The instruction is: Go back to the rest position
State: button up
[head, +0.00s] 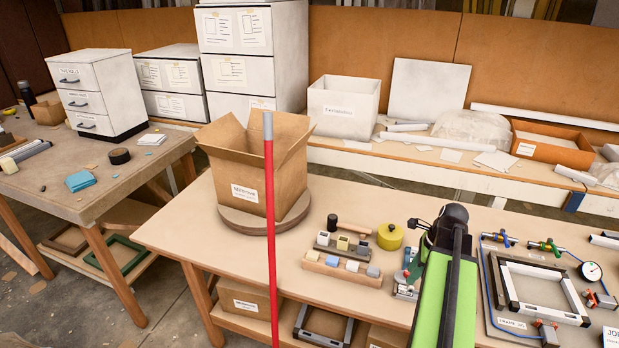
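My gripper does not show in the head view, so its pose and whether it is open or shut are hidden from me.
A thin red upright pole with a grey tip (270,220) crosses the view close up; I cannot tell what it belongs to. Behind it an open cardboard box (240,165) stands on a round board. A yellow tin (390,237) and a frame fixture (535,290) are nearby.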

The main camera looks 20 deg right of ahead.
jog(key=w+a+n, duration=0.3)
jog(key=w+a, duration=0.5)
jog(key=a, duration=0.5)
jog(key=a+n+g+h, duration=0.1)
jog(key=a+n+h, duration=0.1)
jog(key=a+n, duration=2.1)
jog(key=shift+a+f+g, duration=0.35)
jog(key=shift+a+g, duration=0.05)
jog(key=shift+a, duration=0.05)
